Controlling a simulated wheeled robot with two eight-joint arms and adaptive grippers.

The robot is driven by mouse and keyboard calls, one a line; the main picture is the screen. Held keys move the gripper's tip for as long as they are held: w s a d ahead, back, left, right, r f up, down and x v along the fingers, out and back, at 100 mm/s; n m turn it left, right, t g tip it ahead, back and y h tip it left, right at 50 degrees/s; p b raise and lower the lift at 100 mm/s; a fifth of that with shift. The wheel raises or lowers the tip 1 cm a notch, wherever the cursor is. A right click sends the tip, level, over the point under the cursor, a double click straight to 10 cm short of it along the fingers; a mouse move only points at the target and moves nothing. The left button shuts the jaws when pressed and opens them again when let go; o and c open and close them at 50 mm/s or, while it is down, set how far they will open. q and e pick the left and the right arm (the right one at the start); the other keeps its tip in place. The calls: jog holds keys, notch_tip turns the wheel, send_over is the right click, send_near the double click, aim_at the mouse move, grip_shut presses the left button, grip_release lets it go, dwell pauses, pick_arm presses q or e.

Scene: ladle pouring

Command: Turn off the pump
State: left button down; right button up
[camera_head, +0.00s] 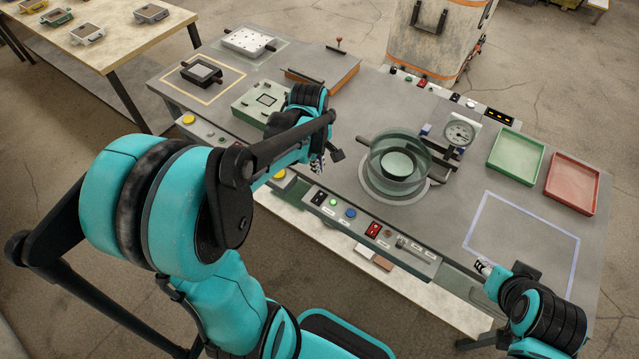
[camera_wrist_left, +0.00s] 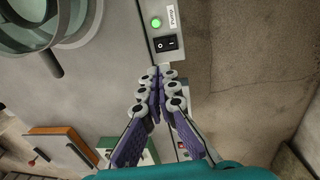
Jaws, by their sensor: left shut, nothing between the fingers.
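The pump switch (camera_wrist_left: 166,43) is a black rocker marked O and I on the grey front panel, beside a lit green lamp (camera_wrist_left: 156,22) and a "Pump" label (camera_wrist_left: 173,17). The switch (camera_head: 318,198) and green lamp (camera_head: 333,202) also show in the head view. My left gripper (camera_wrist_left: 160,74) is shut and empty, its fingertips just short of the switch in the wrist picture; I cannot tell whether they touch the panel. In the head view, my left gripper (camera_head: 318,166) is partly hidden by its arm. My right gripper (camera_head: 483,267) is at the table's front right; its jaw opening is unclear.
A glass vessel (camera_head: 411,148) stands on the table behind the panel, with a gauge (camera_head: 460,133) beside it. More controls, including a blue button (camera_head: 351,213) and a red switch (camera_head: 373,230), line the panel. Green (camera_head: 516,154) and red (camera_head: 572,184) trays sit at right.

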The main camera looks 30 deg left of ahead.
aim_at(322, 196)
pick_arm(q)
jog(key=f+b, duration=0.2)
jog(key=f, duration=0.2)
jog(key=w+f+b, duration=0.1)
jog(key=f+b, duration=0.1)
jog(key=f, duration=0.3)
jog(key=f+b, duration=0.2)
jog(key=f, duration=0.2)
jog(key=shift+w+d+f, duration=0.15)
jog(key=shift+w+f, duration=0.2)
jog(key=shift+f, duration=0.05)
jog(key=shift+w+f+b, duration=0.1)
jog(key=shift+f+b, duration=0.3)
jog(key=shift+f, duration=0.05)
jog(key=shift+r, duration=0.15)
jog(key=shift+s, duration=0.25)
